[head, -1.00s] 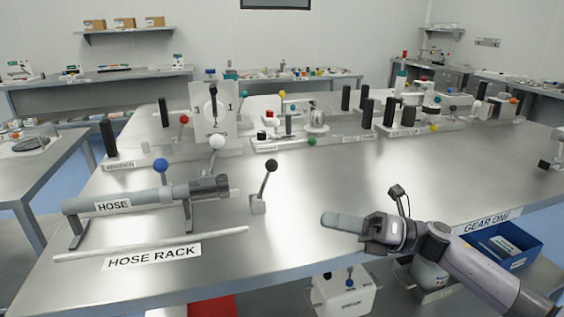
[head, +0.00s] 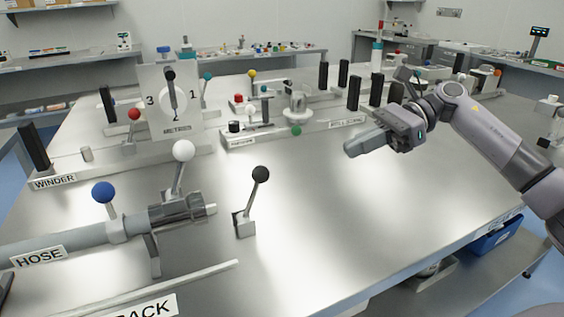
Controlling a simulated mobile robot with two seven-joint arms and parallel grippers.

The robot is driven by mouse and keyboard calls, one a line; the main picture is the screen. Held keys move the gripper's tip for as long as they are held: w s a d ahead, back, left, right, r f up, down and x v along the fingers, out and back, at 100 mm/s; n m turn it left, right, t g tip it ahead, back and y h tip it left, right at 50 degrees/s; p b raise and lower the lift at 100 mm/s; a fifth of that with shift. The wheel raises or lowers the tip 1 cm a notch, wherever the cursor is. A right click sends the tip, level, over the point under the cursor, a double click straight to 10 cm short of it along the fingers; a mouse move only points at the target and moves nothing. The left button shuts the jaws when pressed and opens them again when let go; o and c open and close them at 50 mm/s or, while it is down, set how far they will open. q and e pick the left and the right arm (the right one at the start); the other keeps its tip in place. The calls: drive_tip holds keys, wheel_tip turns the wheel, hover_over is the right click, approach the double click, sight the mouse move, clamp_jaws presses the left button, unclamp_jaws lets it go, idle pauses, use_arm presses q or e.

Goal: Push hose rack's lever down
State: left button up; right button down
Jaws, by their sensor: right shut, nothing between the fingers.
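The hose rack stands at the left of the metal table in the head view. A lever with a black ball (head: 260,173) rises from a small block beside the hose end, leaning a little right. White-ball (head: 183,151) and blue-ball (head: 103,192) levers stand upright on the hose. My right gripper (head: 352,148) is shut and empty, above the table, right of and farther back than the black-ball lever, apart from it. My left gripper is not in view.
A winder station (head: 52,181) with a white dial panel (head: 171,103) and a red-ball lever is behind the hose. More stations with black posts (head: 354,93) line the back. The table between the black-ball lever and my right gripper is clear.

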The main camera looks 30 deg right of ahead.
drive_tip(key=shift+s, duration=0.1)
drive_tip(key=p, duration=0.2)
approach(254, 195)
drive_tip(key=shift+w+a+r+p, duration=0.1)
drive_tip(key=shift+w+a+p, duration=0.25)
drive_tip(key=shift+a, duration=0.3)
drive_tip(key=shift+w+a+r+p, duration=0.1)
drive_tip(key=shift+w+a+p, duration=0.25)
drive_tip(key=shift+a, duration=0.3)
drive_tip(key=shift+r, duration=0.1)
